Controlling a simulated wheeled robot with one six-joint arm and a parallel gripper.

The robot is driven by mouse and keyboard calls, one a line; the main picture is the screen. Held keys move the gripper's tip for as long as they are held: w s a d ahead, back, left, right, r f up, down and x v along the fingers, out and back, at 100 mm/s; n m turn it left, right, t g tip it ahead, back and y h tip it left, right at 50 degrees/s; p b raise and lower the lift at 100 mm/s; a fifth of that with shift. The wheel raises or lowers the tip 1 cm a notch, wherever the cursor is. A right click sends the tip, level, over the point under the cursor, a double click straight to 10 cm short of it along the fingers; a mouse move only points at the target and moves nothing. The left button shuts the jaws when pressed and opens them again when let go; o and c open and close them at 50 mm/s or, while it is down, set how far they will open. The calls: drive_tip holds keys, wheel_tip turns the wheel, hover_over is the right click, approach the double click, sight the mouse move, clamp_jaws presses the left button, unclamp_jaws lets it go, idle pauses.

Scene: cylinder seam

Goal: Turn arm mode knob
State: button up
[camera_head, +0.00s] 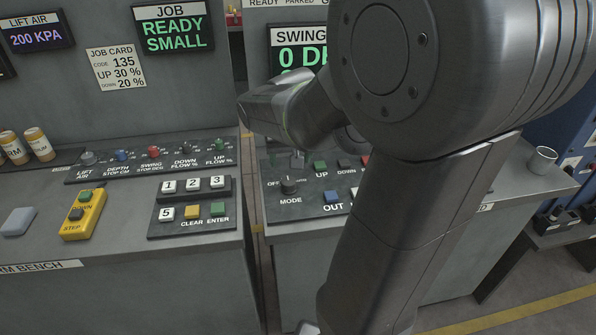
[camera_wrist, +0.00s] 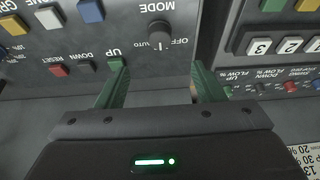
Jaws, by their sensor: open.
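The black round mode knob (camera_head: 289,185) is on the right-hand console's panel, above the printed word MODE. It also shows, upside down, in the wrist view (camera_wrist: 160,36), with OFF and AUTO printed near it. I cannot tell clearly which way its pointer is set. My gripper (camera_wrist: 160,72) is open, with one green finger on each side of the picture. The knob appears between the fingertips' lines but beyond them, and nothing is held.
Green UP (camera_head: 320,166), black DOWN (camera_head: 344,163) and blue OUT (camera_head: 331,197) buttons sit near the knob. A keypad (camera_head: 193,207) and a row of knobs are on the left console. A gap separates the consoles. A metal cup (camera_head: 542,160) stands at the right.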

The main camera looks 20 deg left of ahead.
sight(288, 181)
drive_tip(key=x, duration=1.2)
drive_tip(key=shift+f, duration=0.35)
drive_tip(key=c, duration=1)
